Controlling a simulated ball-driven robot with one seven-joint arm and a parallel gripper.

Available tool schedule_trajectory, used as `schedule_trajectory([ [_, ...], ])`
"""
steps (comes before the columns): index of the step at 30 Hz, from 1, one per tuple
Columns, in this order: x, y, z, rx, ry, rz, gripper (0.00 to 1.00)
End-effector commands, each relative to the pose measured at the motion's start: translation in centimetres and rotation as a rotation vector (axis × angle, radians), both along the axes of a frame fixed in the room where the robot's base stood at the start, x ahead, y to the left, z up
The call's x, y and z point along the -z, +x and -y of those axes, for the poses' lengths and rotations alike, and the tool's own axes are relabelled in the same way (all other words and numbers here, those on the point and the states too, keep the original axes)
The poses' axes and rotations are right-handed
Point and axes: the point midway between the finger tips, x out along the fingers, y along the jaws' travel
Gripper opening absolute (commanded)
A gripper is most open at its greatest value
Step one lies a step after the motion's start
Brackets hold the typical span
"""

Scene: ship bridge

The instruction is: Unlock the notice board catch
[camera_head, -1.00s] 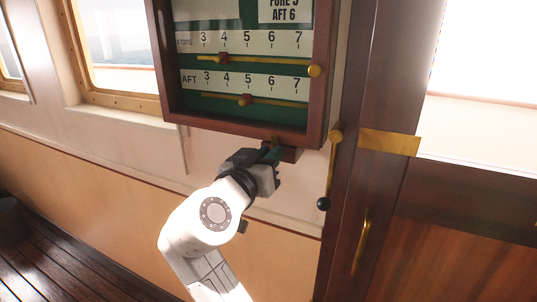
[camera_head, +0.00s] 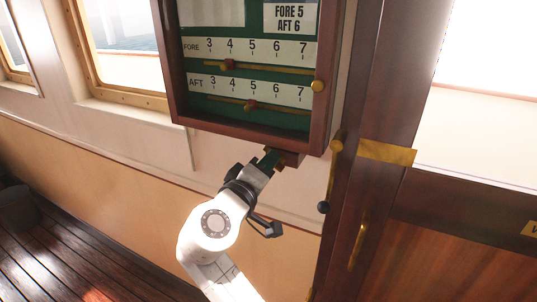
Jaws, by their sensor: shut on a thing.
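The notice board (camera_head: 319,130) is a dark red wooden case with a green back, up on the wall. A small brown block (camera_head: 291,159) sits under its lower frame, where the catch is. A small dark green piece (camera_head: 272,158) shows just left of this block. My gripper (camera_head: 269,163) reaches up from below and is shut on the green piece, right under the frame. My gripper hides part of the piece, and the catch's inner parts are too small to tell.
Inside the board are two brass rails with red markers, fore (camera_head: 228,64) and aft (camera_head: 251,106). A brass knob (camera_head: 318,86) is on the right side.

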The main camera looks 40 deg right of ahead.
Motion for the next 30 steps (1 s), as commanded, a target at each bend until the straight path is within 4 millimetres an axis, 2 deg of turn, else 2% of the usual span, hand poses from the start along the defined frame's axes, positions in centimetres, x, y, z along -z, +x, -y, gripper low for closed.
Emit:
schedule_trajectory([
  [6,-0.1,0.2,-0.1,-0.003,-0.074,-0.183,0.00],
  [15,0.3,0.2,-0.2,-0.004,-0.150,-0.368,0.00],
  [30,0.8,0.2,-0.2,-0.004,-0.193,-0.468,0.00],
])
